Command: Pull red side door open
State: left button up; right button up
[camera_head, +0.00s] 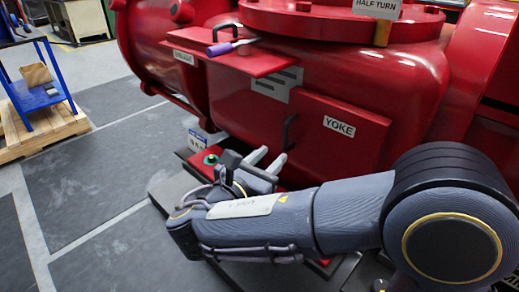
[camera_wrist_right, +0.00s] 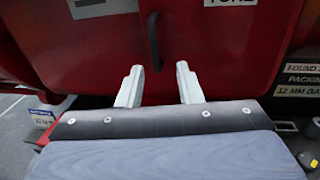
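The red side door (camera_head: 340,139), labelled YOKE, sits shut or nearly shut on the side of the big red valve body (camera_head: 385,75). A black bar handle (camera_head: 288,131) stands upright near its left edge. My right gripper (camera_head: 268,159) is just below the door and handle, its two pale fingers apart and empty. In the right wrist view the handle (camera_wrist_right: 153,42) lies ahead of the fingers (camera_wrist_right: 160,85), a little left of the middle of the gap, not between the tips. My left gripper is not in view.
A red shelf-like panel (camera_head: 262,65) with a black handle and a purple-handled tool (camera_head: 232,47) juts out above the door. A green button (camera_head: 211,159) is on a box beside my right gripper. A blue stand (camera_head: 35,85) on a pallet is far left; floor between is clear.

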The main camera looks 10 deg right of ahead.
aim_at(285, 137)
jog(key=shift+t, duration=0.3)
jog(key=x, duration=0.3)
jog(key=b+x, duration=0.1)
jog(key=x, duration=0.3)
jog(key=shift+w+a+r, duration=0.15)
jog(key=shift+w, duration=0.2)
grip_shut()
